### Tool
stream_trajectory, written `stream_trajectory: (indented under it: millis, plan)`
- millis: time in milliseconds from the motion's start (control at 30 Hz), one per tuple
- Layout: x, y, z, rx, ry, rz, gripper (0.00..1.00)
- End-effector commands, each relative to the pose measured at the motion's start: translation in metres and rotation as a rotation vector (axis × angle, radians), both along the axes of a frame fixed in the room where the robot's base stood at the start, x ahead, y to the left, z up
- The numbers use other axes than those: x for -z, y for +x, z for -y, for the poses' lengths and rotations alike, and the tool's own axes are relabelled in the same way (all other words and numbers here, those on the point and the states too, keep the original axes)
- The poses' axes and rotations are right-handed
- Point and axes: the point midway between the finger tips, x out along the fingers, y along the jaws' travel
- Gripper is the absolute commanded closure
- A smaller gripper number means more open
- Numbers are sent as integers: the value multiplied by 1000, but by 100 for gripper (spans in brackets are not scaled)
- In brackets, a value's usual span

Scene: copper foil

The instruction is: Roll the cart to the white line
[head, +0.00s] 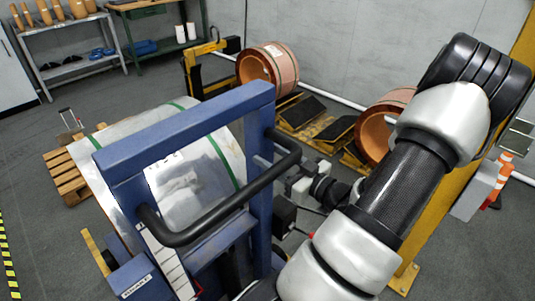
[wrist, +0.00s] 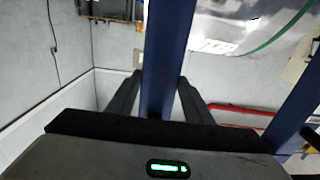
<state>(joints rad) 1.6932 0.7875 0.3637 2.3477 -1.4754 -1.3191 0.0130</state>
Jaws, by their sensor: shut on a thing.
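The cart has a blue frame (head: 185,125) with a curved black handle (head: 225,225) and carries a large shiny silver coil (head: 190,165) with green straps. My gripper (head: 280,172) is at the frame's right upright. In the wrist view, my two dark fingers (wrist: 160,78) stand on either side of a blue post (wrist: 168,35) of the cart, shut on it. The cart's wheels are hidden. I cannot make out a white line on the open floor; a white strip (head: 345,103) runs along the foot of the back wall.
Copper coils (head: 268,65) (head: 377,135) lie on yellow-and-black cradles at the back. A wooden pallet (head: 68,180) is left of the cart. A yellow post (head: 405,277) and an orange-white marker (head: 502,168) stand at right. Yellow-black tape (head: 8,260) edges the left floor; grey floor (head: 45,240) beside it is clear.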

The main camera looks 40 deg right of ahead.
Motion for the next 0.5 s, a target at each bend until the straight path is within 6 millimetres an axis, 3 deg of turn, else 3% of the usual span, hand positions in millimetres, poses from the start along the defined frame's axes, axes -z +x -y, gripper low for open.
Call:
stream_trajectory:
  millis: [33, 500]
  plan:
    - [3, -10, 0, 7, 6, -10, 100]
    - [2, -32, 2, 7, 4, -8, 100]
